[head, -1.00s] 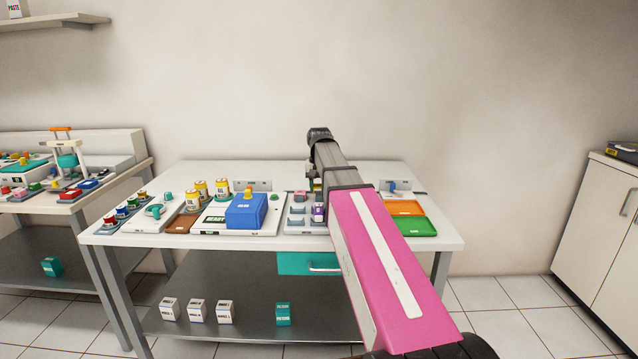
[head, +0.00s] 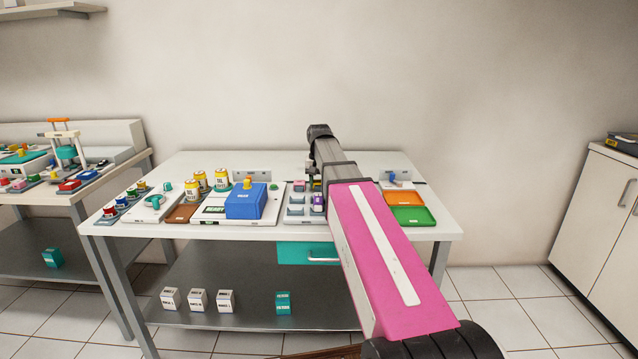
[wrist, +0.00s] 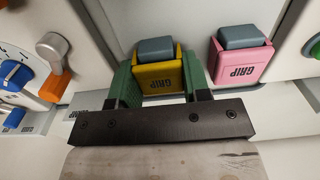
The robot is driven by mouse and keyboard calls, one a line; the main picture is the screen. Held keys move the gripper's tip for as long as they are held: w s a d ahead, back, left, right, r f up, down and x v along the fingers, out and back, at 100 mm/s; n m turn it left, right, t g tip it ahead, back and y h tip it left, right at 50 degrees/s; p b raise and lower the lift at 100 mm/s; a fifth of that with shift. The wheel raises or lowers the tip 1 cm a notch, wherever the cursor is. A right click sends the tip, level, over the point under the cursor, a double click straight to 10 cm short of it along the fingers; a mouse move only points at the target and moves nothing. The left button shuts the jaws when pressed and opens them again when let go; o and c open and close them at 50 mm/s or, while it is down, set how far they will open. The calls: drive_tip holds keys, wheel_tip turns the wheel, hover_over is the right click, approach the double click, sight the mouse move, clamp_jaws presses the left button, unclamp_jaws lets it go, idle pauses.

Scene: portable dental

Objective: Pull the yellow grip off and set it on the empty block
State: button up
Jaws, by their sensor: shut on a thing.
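The yellow grip (wrist: 160,76) sits on a grey block, whose top shows above it in the wrist view. My gripper (wrist: 157,84) has one green-padded finger on each side of the yellow grip and is shut on it. A pink grip (wrist: 240,62) sits on another grey block to the right, apart from my fingers. In the head view my arm hides the yellow grip and most of my gripper. Bare-looking grey blocks (head: 296,199) show on the white board left of my arm, near a pink and a purple piece (head: 318,201).
A blue box (head: 246,203) and yellow-labelled jars (head: 193,190) stand left on the table. Orange (head: 397,197) and green (head: 410,216) trays lie to the right of my arm. In the wrist view a grey-knobbed lever (wrist: 53,48) and blue dial (wrist: 15,75) are at left.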

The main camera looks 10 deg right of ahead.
drive_tip(key=o, duration=1.1)
drive_tip(key=shift+o, duration=0.2)
